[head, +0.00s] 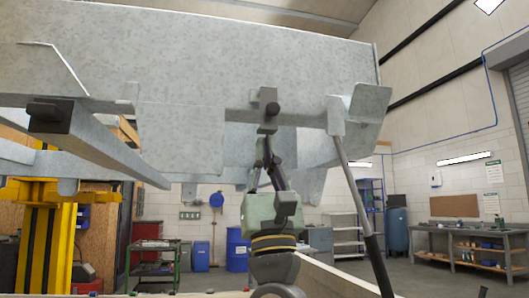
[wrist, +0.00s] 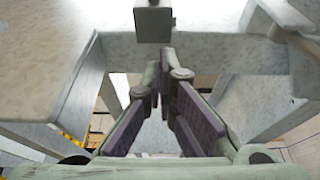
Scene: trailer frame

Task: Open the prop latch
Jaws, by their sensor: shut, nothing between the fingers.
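A small dark grey block with a round knob (head: 268,112), which looks like the prop latch, sits on the lower edge of the galvanised trailer frame (head: 230,60). In the wrist view a grey block (wrist: 153,24), apparently the same part, shows at the top centre. My gripper (head: 266,143) points up just below the block in the head view. In the wrist view its fingers (wrist: 165,65) converge just below the block, shut and empty. I cannot tell whether the fingertips touch it.
A slanted grey strut (head: 357,200) runs down from the frame to the right of my arm. A metal beam (head: 100,145) juts out at the left, above a yellow lift post (head: 45,240). A workbench (head: 470,235) stands far right.

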